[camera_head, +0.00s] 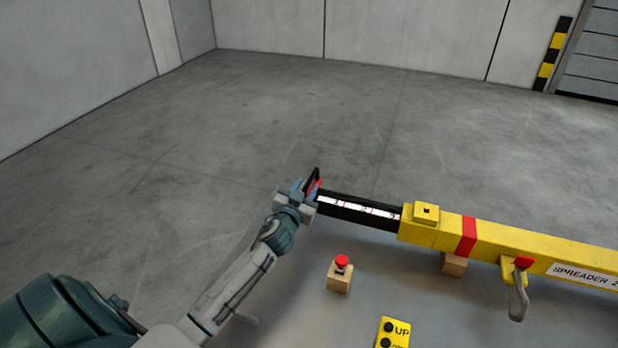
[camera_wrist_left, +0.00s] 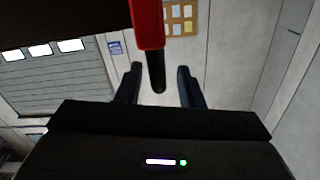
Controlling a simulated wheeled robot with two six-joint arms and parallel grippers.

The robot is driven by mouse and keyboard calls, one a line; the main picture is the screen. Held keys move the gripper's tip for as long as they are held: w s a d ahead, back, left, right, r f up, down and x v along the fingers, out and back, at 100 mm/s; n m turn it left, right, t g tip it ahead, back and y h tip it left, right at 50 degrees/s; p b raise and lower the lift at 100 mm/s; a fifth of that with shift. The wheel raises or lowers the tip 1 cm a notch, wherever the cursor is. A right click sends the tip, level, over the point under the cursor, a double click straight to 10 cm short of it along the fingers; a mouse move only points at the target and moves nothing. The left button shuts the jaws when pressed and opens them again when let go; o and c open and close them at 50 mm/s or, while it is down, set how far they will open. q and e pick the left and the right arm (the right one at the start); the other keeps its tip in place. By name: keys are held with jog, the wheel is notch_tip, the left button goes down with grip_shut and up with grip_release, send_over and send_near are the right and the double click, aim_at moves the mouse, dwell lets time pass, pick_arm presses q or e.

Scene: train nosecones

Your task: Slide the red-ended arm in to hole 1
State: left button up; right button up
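The black sliding arm (camera_head: 345,209) sticks out of the left end of the yellow spreader beam (camera_head: 490,239). A white strip on it shows the numbers 1, 2 and 3, outside the beam. Its red end (camera_head: 318,186) is at the far left, partly hidden by my left gripper (camera_head: 304,189). In the left wrist view, the red end (camera_wrist_left: 147,25) and a dark rod (camera_wrist_left: 156,72) come down between the two fingers of my left gripper (camera_wrist_left: 160,72). The fingers are apart, with gaps on both sides of the rod. My right gripper is out of view.
A yellow block with a hole (camera_head: 427,212) tops the beam's left end. A red-topped hook (camera_head: 519,285) hangs at its front. A red button on a wooden block (camera_head: 340,275) and a yellow UP control box (camera_head: 393,333) are nearer. Floor behind is clear.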

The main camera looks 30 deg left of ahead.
pick_arm(q)
jog(key=shift+x, duration=1)
jog(key=shift+w+r, duration=0.1)
jog(key=shift+w, duration=0.15)
jog(key=shift+w+a, duration=0.1)
jog(key=shift+w, duration=0.05)
jog(key=c, duration=0.7)
grip_shut()
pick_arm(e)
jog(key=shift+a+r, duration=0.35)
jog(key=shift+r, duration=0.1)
